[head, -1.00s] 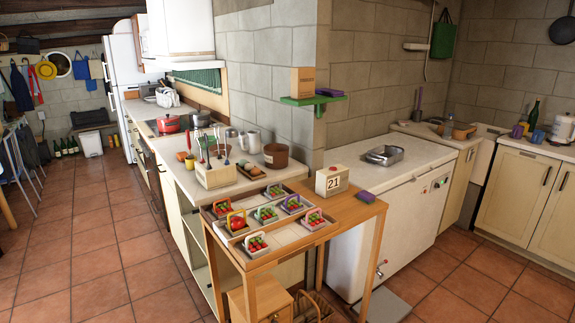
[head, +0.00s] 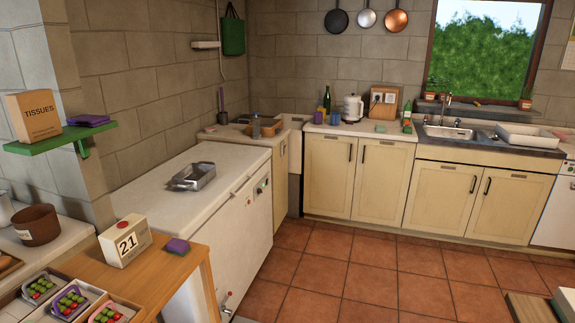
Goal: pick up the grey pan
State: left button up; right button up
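Three pans hang in a row on the stone back wall. The grey pan (head: 366,18) is the middle one, between a dark pan (head: 336,20) and a copper pan (head: 396,20). It hangs above the counter with the white kettle (head: 353,108), left of the window. Neither of my grippers is in view.
A grey metal roasting tin (head: 192,177) sits on the white chest freezer (head: 215,208). A wooden table (head: 150,275) with a calendar block (head: 124,240) stands in the near left. Beige cabinets (head: 355,180) line the back wall. The tiled floor (head: 350,265) before them is clear.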

aim_at(195, 177)
jog(key=i+z, duration=0.45)
jog(key=i, duration=0.9)
jog(key=i+l+u, duration=0.1)
jog(key=i+u, duration=0.4)
jog(key=i+l+u, duration=0.25)
jog(key=u, duration=0.2)
jog(key=i+l+u, duration=0.75)
jog(key=l+u, duration=0.25)
